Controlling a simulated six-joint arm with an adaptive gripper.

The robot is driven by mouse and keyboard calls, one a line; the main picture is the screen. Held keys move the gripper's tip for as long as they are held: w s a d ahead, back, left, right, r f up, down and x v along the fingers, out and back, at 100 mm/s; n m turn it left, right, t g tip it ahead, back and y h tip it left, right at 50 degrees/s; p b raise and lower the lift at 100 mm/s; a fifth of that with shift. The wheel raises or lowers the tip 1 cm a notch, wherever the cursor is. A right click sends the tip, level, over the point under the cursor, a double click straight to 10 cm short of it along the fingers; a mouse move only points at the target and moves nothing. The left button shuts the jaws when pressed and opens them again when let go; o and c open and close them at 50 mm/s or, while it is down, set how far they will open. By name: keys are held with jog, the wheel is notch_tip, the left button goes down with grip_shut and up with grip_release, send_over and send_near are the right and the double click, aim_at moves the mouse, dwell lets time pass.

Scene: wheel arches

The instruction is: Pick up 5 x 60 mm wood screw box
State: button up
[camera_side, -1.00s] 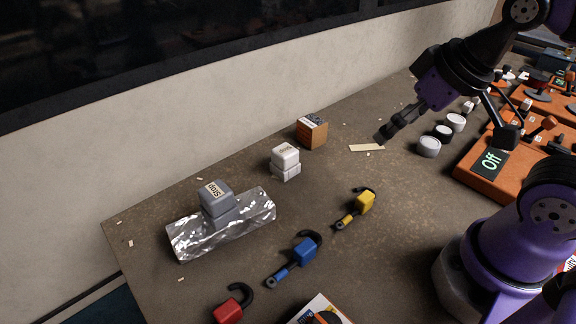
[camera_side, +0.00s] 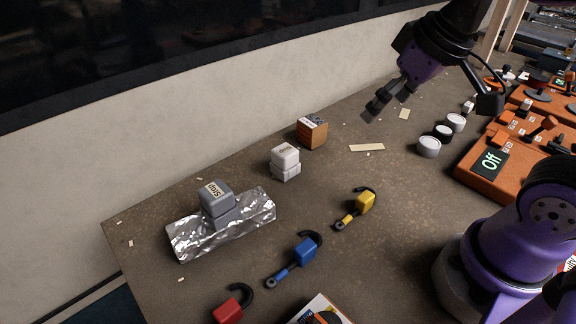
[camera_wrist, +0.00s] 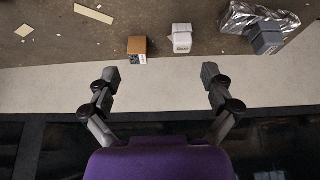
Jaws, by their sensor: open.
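A small orange-brown box (camera_side: 312,132) with a pale printed top stands at the back of the table near the wall; its print is too small to read, and it looks like the screw box. It also shows in the wrist view (camera_wrist: 137,46), just beyond and between my fingers. My gripper (camera_side: 380,103) hangs in the air to the right of the box and higher than it, apart from it. In the wrist view my gripper (camera_wrist: 160,74) has its two fingers spread wide with nothing between them.
A white two-part block (camera_side: 285,162) stands left of the box. A grey block (camera_side: 217,198) sits on crumpled foil (camera_side: 180,240). Yellow (camera_side: 364,203), blue (camera_side: 305,250) and red (camera_side: 228,311) hooked pieces lie in front. Round jars (camera_side: 429,147) and orange devices (camera_side: 500,170) are at right.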

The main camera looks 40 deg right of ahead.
jog(key=w+d+r+g, duration=0.1)
jog(key=w+d+g, duration=0.1)
jog(key=w, duration=0.8)
jog(key=g, duration=0.3)
send_over(314, 122)
jog(key=shift+m, duration=0.4)
notch_tip(314, 122, down, 9)
jog(key=shift+r, duration=0.1)
notch_tip(314, 122, down, 5)
jog(key=shift+w+r, duration=0.1)
notch_tip(314, 122, down, 6)
jog(key=shift+f, duration=0.1)
jog(key=c, duration=1.4)
